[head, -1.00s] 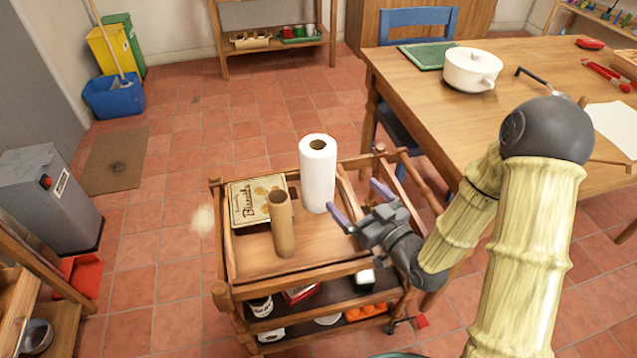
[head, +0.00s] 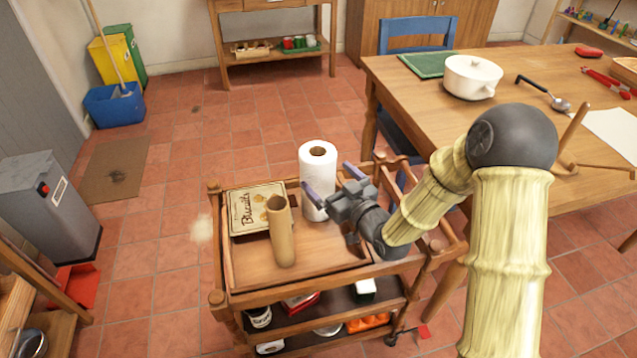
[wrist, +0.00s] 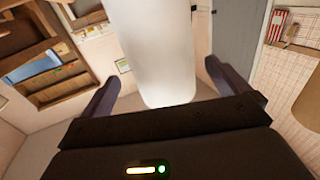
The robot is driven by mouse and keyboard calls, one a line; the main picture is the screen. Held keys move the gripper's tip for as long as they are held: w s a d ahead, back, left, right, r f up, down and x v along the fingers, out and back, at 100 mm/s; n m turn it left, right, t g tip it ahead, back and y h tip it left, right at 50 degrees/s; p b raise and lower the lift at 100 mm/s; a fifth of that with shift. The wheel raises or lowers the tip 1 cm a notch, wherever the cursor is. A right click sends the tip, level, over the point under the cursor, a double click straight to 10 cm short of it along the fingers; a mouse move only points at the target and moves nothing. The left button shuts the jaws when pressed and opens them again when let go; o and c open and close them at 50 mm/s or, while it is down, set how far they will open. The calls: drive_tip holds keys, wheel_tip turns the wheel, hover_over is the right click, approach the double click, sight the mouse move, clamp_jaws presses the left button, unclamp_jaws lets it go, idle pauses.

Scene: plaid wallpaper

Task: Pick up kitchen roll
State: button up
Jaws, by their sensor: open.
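The white kitchen roll (head: 317,177) stands upright on the top tray of a wooden trolley (head: 310,262). It also shows large in the wrist view (wrist: 155,50), between the two fingers. My gripper (head: 331,182) is open, with one finger in front of the roll and the other to its right in the head view. The roll is between or just beyond the fingertips; I cannot tell whether either finger touches it. The front finger hides a small part of the roll.
A bare brown cardboard tube (head: 281,230) stands close to the left of the roll. A biscuits box (head: 250,208) lies behind the tube. The trolley has raised wooden rails. A table (head: 420,105) with a white pot (head: 472,77) is behind right.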

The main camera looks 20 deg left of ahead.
drive_tip(key=x, duration=0.5)
drive_tip(key=shift+s+f+b, duration=0.15)
drive_tip(key=shift+f+b, duration=0.05)
drive_tip(key=shift+b, duration=0.1)
drive_tip(key=c, duration=1.1)
